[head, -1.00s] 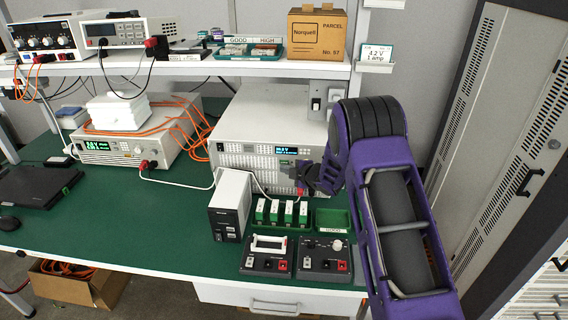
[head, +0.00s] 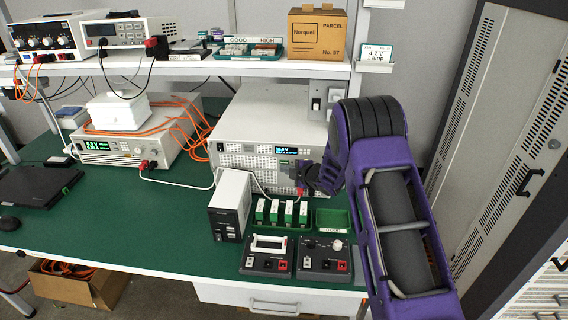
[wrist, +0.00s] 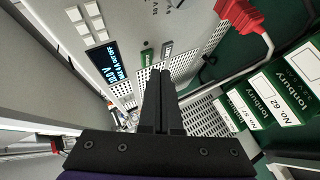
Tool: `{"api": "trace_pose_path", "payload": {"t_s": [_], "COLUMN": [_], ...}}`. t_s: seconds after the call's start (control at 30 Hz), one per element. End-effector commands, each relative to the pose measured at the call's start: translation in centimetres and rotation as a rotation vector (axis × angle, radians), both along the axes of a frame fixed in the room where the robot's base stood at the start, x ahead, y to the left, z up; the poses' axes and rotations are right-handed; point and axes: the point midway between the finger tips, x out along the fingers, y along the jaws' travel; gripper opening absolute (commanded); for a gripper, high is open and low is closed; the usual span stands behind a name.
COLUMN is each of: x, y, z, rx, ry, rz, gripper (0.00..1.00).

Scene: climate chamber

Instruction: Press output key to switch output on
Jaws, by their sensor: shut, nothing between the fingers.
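The large pale instrument (head: 255,122) stands at the back of the green bench, under the shelf. Its lit display (head: 287,150) also shows in the wrist view (wrist: 106,64), where it reads about 10.0 V. In the wrist view a small green key or label (wrist: 147,57) and a grey one (wrist: 167,48) sit on the panel to the right of the display. My gripper (wrist: 160,73) is shut and empty, its fingertips just below these two. Whether the tips touch the panel I cannot tell. In the head view my gripper (head: 303,170) is at the panel's right side.
A red plug with a white lead (wrist: 243,18) is close on the right in the wrist view. Green-and-white cells (head: 282,212) stand in front of the instrument, beside a green bin (head: 332,220). A grey box (head: 230,205) stands left of them.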

Motion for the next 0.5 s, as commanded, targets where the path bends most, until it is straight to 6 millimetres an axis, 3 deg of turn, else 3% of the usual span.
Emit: {"api": "trace_pose_path", "payload": {"t_s": [0.5], "x": [0.85], "y": [-0.02], "z": [-0.01], "rx": [0.000], "ry": [0.000], "rz": [0.000], "gripper": [0.00]}}
